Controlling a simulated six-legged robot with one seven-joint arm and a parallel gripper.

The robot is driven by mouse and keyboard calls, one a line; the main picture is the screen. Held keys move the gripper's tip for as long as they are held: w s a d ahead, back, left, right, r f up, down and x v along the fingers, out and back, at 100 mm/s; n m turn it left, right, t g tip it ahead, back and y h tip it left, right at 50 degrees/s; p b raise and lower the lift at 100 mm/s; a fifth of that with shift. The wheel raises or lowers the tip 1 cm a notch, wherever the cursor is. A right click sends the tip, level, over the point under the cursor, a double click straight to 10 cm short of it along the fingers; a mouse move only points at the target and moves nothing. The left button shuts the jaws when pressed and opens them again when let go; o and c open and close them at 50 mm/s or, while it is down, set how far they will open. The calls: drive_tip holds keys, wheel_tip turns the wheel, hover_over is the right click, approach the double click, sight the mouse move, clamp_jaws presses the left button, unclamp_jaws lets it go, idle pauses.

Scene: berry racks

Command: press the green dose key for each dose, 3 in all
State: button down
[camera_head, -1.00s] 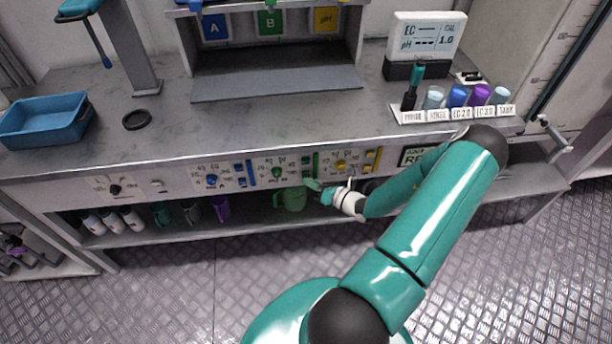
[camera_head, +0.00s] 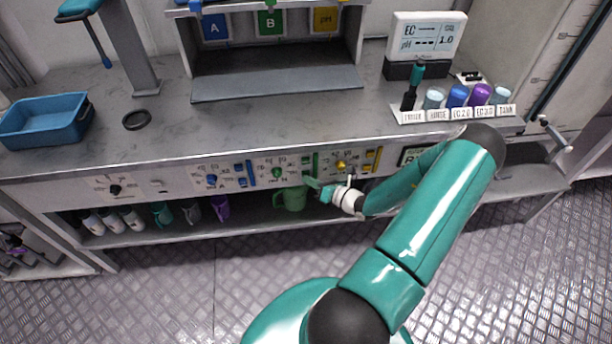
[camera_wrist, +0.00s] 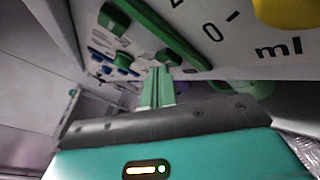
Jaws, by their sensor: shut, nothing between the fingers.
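The green controls (camera_head: 315,162) sit on the front panel under the counter: a tall green bar with smaller green parts beside it. In the wrist view the long green bar (camera_wrist: 165,30) crosses the top, with a green knob (camera_wrist: 113,18) to its left. My gripper (camera_head: 313,184) is just below these controls in the head view. In the wrist view my gripper (camera_wrist: 158,76) is shut and empty, its green fingertips close to a small green part (camera_wrist: 166,56). I cannot tell if they touch. The dose key is hard to make out.
Blue controls (camera_head: 249,173) and yellow controls (camera_head: 378,158) flank the green ones. A green jug (camera_head: 292,199) stands on the shelf beneath. The counter above holds a blue bin (camera_head: 45,121), a black ring (camera_head: 136,120) and an EC/pH meter (camera_head: 427,40).

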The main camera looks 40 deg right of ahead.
drive_tip(key=shift+w+d, duration=0.1)
idle(0.5)
drive_tip(key=shift+s+a, duration=0.5)
drive_tip(key=shift+s, duration=0.2)
drive_tip(key=s+a, duration=0.1)
drive_tip(key=s, duration=0.1)
drive_tip(key=s+a, duration=0.2)
drive_tip(key=shift+s, duration=0.1)
drive_tip(key=shift+r, duration=0.1)
idle(0.8)
